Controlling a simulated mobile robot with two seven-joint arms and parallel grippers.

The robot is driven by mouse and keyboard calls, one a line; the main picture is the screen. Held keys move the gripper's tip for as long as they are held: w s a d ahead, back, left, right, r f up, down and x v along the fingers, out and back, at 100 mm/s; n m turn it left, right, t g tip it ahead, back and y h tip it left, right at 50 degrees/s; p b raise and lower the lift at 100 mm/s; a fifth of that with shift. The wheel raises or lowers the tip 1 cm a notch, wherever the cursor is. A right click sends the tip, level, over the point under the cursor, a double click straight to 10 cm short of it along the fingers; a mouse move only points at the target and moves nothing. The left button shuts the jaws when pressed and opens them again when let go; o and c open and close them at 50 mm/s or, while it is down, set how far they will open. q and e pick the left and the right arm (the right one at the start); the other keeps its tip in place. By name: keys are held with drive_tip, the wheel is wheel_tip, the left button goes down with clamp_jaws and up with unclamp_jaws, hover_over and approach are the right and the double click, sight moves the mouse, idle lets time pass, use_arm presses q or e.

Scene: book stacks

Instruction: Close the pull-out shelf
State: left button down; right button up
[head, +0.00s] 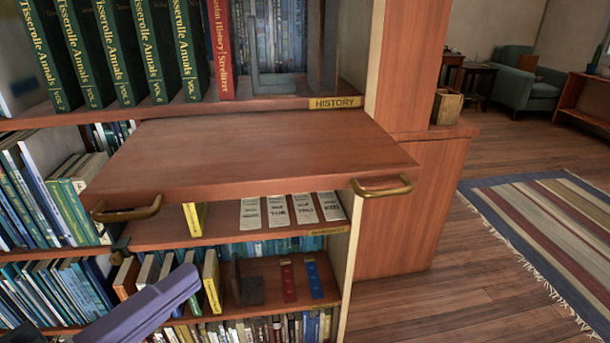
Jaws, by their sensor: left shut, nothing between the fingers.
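The pull-out shelf (250,155) is a flat reddish-brown wooden board standing well out from the bookcase. Its top is bare. It has two brass handles on its front edge, a left handle (128,211) and a right handle (381,187). My left gripper (186,284) comes in from the bottom left, greyish purple, shut and empty. In the picture it sits below the board and the left handle, in front of the lower book rows, apart from the handle. My right gripper is not in view.
Green volumes (148,45) and a red book (221,50) stand on the shelf above, by a HISTORY label (335,103). Below are paper slips (278,210), bookmarks (288,281) and books. Open wooden floor and a striped rug (545,225) lie to the right.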

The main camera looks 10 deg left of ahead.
use_arm(q)
approach(273, 189)
drive_tip(key=w+d, duration=0.2)
drive_tip(key=d, duration=0.2)
drive_tip(key=shift+w+a+f+b, duration=0.1)
drive_tip(key=shift+w+a+b, duration=0.15)
drive_tip(key=shift+w, duration=0.55)
drive_tip(key=shift+w+a+b, duration=0.15)
drive_tip(key=shift+w+a, duration=0.2)
drive_tip(key=shift+w, duration=0.45)
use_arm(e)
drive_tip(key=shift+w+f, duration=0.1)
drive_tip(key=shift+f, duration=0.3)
use_arm(q)
drive_tip(key=shift+w, duration=0.1)
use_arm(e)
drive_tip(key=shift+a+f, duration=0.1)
